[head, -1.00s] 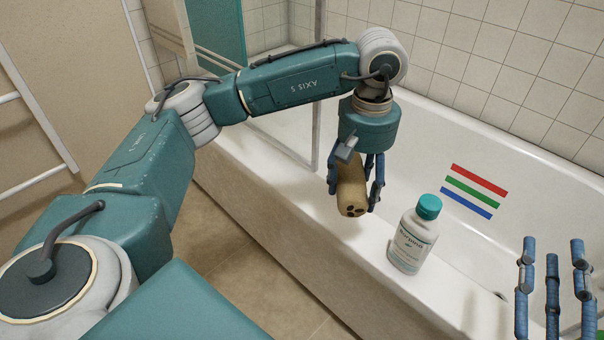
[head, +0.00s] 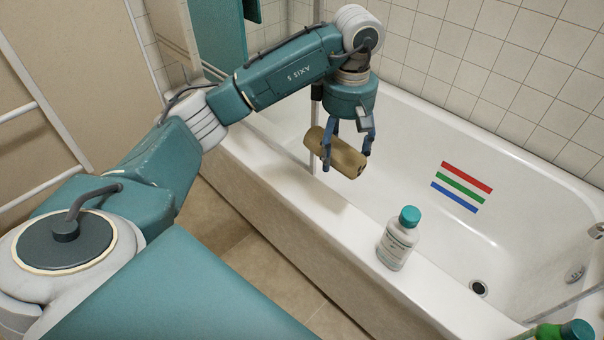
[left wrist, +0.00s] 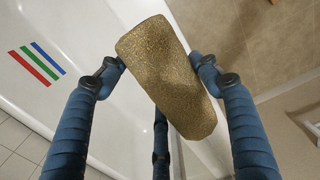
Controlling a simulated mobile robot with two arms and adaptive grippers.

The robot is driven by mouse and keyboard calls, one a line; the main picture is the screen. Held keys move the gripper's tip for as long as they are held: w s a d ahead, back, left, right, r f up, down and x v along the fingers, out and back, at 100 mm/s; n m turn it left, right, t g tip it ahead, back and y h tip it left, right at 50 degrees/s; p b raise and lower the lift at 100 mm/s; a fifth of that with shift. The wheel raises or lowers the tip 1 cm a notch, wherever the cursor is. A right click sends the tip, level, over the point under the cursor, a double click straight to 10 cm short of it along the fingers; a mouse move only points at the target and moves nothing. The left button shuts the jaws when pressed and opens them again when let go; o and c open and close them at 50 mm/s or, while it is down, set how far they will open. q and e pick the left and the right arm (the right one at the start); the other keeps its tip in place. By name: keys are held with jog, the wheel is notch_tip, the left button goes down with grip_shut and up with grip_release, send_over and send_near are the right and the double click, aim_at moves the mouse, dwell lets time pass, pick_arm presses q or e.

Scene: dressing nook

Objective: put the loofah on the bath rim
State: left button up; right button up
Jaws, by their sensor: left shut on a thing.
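The loofah (head: 336,152) is a tan, rough cylinder with dark holes in its end. My left gripper (head: 345,145) is shut on it, with blue fingers on either side. It lies tilted in the grip, over the bath rim (head: 262,172) and its inner edge; a small gap or contact below it cannot be told. In the left wrist view the loofah (left wrist: 168,80) lies slanted between the fingers of my left gripper (left wrist: 158,66). My right gripper is out of view.
A white bottle with a teal cap (head: 398,240) stands on the rim, nearer than the loofah. A green bottle (head: 565,331) shows at the lower right. A glass screen edge (head: 313,130) rises behind the loofah. The rim between loofah and bottle is clear.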

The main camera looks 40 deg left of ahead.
pick_arm(q)
jog(key=shift+r, duration=0.1)
jog(key=shift+f, duration=0.25)
jog(key=b, duration=0.2)
send_over(333, 211)
notch_tip(333, 211, down, 15)
jog(key=shift+r, duration=0.15)
notch_tip(333, 211, down, 5)
jog(key=shift+r+b, duration=0.1)
jog(key=shift+b, duration=0.25)
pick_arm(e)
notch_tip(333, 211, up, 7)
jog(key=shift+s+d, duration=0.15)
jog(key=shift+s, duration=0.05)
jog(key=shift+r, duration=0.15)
pick_arm(q)
jog(key=o, duration=0.7)
jog(key=shift+o, duration=1.2)
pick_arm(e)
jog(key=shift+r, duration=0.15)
